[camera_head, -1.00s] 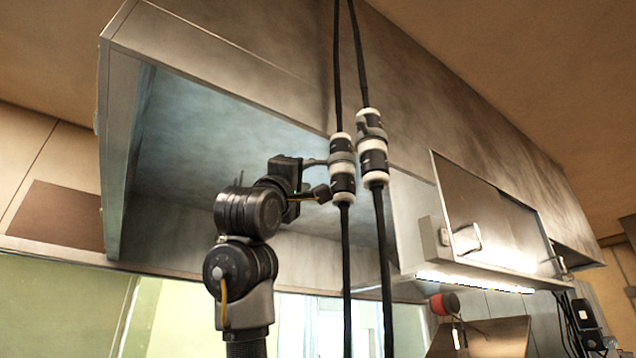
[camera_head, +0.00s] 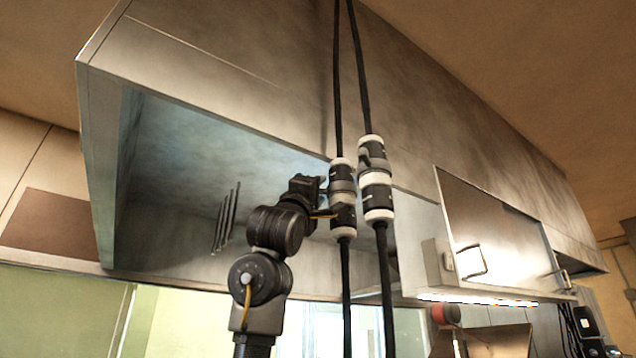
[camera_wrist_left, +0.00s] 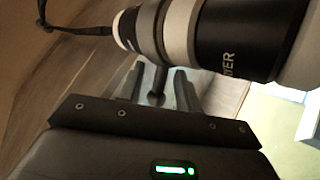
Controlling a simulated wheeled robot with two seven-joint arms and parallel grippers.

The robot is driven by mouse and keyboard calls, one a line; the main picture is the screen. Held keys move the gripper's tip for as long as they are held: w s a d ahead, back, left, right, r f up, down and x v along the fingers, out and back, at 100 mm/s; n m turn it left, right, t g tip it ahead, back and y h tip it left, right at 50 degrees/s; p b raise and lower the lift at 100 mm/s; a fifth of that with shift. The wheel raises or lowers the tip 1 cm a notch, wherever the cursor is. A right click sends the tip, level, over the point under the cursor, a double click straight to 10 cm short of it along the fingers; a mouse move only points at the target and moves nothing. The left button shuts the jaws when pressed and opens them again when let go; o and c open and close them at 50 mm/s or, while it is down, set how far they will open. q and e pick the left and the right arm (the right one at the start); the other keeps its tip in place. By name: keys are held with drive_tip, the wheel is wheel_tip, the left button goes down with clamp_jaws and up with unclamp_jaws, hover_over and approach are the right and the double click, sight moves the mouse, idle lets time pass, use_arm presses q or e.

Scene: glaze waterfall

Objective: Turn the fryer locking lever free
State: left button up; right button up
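Two black-and-white couplings hang on black cables. The left coupling (camera_head: 343,174) has a grey collar and is beside my left gripper (camera_head: 321,198). In the left wrist view the coupling (camera_wrist_left: 225,38), with partly visible white lettering, crosses above my fingers. Its locking lever (camera_wrist_left: 157,88), a dark peg, points down from it and lies between the fingers of my left gripper (camera_wrist_left: 160,88). The fingers look apart, with a gap on each side of the peg. In the head view the lever is mostly hidden at the gripper. The right coupling (camera_head: 376,188) hangs close by. My right gripper is not in view.
A large metal hood (camera_head: 200,65) spans above and behind the couplings. A metal cabinet door (camera_head: 492,232) with a handle is at the right, over a lit strip (camera_head: 475,298). The second cable and coupling leave little room right of the left coupling.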

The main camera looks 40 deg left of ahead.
use_arm(q)
drive_tip(key=shift+w+r, duration=0.1)
drive_tip(key=shift+w, duration=0.05)
clamp_jaws()
idle(0.4)
